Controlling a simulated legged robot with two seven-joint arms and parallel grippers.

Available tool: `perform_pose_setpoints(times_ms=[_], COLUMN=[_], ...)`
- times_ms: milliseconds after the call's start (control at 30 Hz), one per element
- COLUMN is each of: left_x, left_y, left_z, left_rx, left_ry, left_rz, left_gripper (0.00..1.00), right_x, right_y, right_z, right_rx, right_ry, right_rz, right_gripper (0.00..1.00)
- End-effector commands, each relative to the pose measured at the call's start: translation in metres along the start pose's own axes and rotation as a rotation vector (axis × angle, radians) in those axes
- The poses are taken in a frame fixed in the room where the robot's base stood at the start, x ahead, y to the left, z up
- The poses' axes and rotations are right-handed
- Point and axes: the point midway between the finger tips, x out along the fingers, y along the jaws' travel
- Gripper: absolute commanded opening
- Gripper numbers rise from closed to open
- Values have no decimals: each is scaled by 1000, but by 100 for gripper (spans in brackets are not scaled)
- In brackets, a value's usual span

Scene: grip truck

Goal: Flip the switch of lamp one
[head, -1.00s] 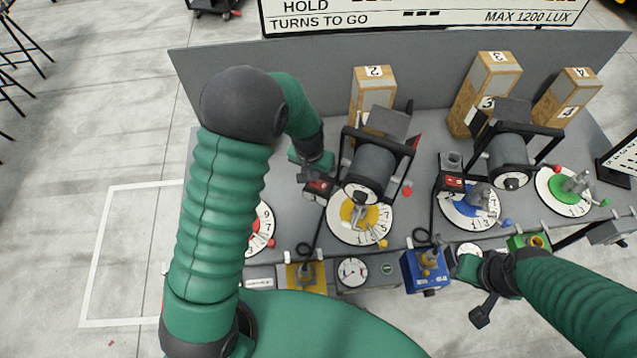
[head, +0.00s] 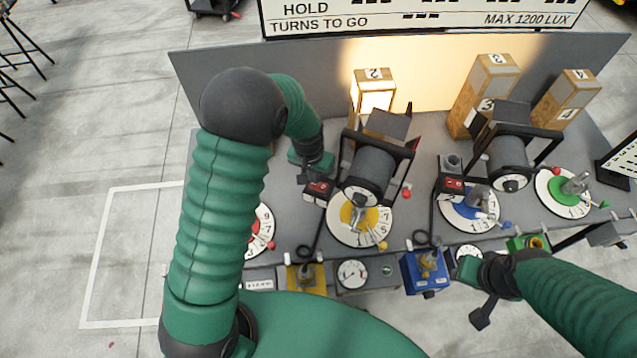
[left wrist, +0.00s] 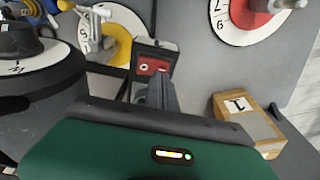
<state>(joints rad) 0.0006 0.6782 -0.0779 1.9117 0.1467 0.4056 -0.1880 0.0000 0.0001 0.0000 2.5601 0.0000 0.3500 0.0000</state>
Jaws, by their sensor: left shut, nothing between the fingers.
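My left gripper (head: 312,178) is shut and empty, its tips at a red switch (head: 319,190) on a dark box beside the yellow dial. In the left wrist view, the shut fingers (left wrist: 160,92) overlap the lower edge of the red switch (left wrist: 152,66); contact is hard to tell. A wooden box marked 1 (left wrist: 265,128) stands at the right there; my left arm hides it in the head view.
Black-framed drums (head: 369,172) stand right of my left gripper. Another red switch (head: 453,184) is near the blue dial (head: 482,208). Wooden boxes marked 3 (head: 489,85) and 4 (head: 570,97) stand along the grey back panel (head: 250,70).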

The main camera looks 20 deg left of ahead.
Motion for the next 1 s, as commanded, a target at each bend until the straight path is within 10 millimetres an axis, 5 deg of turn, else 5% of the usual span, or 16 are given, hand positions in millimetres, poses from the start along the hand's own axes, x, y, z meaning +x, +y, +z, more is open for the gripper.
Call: perform_pose_setpoints(times_ms=[500, 1000], left_x=[-54, -53], left_y=[0, 0], left_z=[-8, -7], left_rx=[1, 0], left_ry=[0, 0], left_rz=[0, 0], left_gripper=[0, 0], right_x=[-42, -39], right_y=[0, 0], right_z=[-10, -9], right_rx=[0, 0], right_ry=[0, 0], right_rz=[0, 0], right_gripper=[36, 36])
